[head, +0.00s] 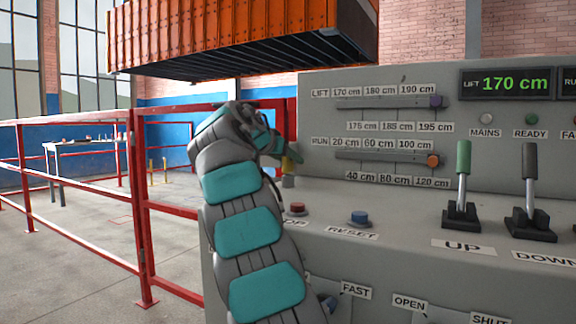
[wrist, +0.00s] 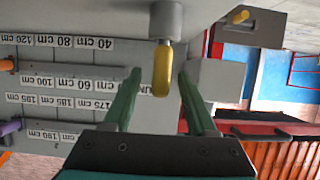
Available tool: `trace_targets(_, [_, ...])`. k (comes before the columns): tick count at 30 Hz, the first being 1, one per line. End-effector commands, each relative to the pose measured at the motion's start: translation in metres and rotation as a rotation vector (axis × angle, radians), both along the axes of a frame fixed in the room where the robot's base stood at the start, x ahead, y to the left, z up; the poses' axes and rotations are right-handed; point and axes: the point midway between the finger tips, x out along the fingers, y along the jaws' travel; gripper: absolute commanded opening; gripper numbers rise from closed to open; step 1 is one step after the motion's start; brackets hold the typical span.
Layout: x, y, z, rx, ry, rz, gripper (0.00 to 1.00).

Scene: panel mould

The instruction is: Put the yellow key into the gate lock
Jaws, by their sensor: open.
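The yellow key (wrist: 163,70) shows in the wrist view as a rounded yellow bar. One end meets a grey cylinder (wrist: 166,20); I cannot tell whether it is inserted there. My gripper (wrist: 159,74) is open, its two green fingers on either side of the key with gaps to both. In the head view a bit of yellow (head: 289,163) shows by the panel's left edge, beside my gripper (head: 282,158), mostly hidden by my arm. A grey box with a small yellow peg (wrist: 240,15) is at the wrist view's upper right; I cannot tell whether it is the gate lock.
The grey control panel (head: 385,205) holds sliders, a red button (head: 296,208), a blue button (head: 360,218), and green (head: 463,170) and black (head: 530,170) levers. Red railings (head: 140,190) stand left. An orange container (head: 240,35) hangs behind. A table (head: 85,147) stands far left.

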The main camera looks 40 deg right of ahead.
Motion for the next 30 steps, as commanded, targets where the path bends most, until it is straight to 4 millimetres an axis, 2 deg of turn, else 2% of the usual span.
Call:
trace_targets(5, [-0.0001, 0.0005, 0.0001, 0.000, 0.000, 0.000, 0.55])
trace_targets(20, [-0.0001, 0.0007, 0.0000, 0.000, 0.001, 0.000, 0.00])
trace_targets(30, [-0.0001, 0.0007, -0.0003, 0.001, 0.001, 0.000, 0.00])
